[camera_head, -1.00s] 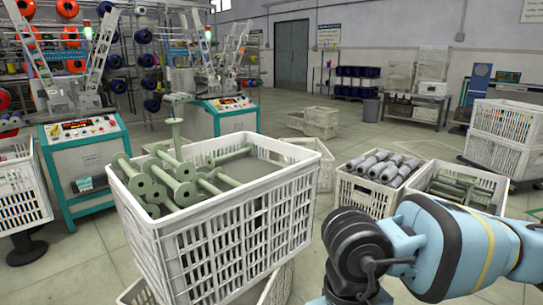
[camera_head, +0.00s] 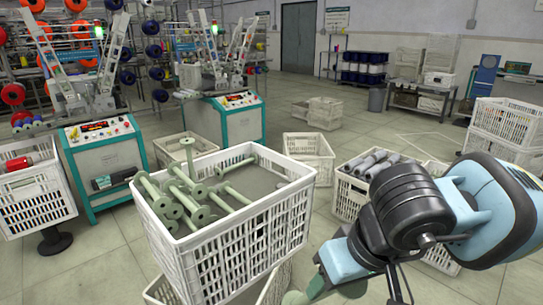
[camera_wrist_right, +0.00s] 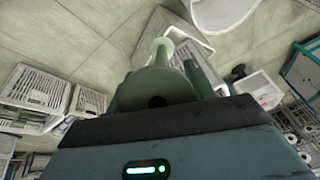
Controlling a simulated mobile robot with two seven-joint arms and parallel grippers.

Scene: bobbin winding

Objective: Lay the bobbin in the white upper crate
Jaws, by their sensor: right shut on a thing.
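The white upper crate (camera_head: 255,225) stands in the middle of the head view, on top of another white crate. Several grey-green bobbins lie heaped in its left part, and one stands upright at its far left. The right part of its floor is bare. My right gripper (camera_wrist_right: 160,85) is shut on a grey-green bobbin (camera_wrist_right: 152,84), seen in the wrist view with its flange between the fingers. In the head view my right arm comes in at lower right, and a green round end (camera_head: 295,297) shows at the bottom edge, beside the crate. My left gripper is out of view.
A crate of grey bobbins (camera_head: 347,200) stands right of the upper crate, partly behind my arm. Winding machines (camera_head: 105,165) stand at left behind, with a crate (camera_head: 40,205) holding a red spool. Stacked crates (camera_head: 505,130) stand at far right. Open floor lies between.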

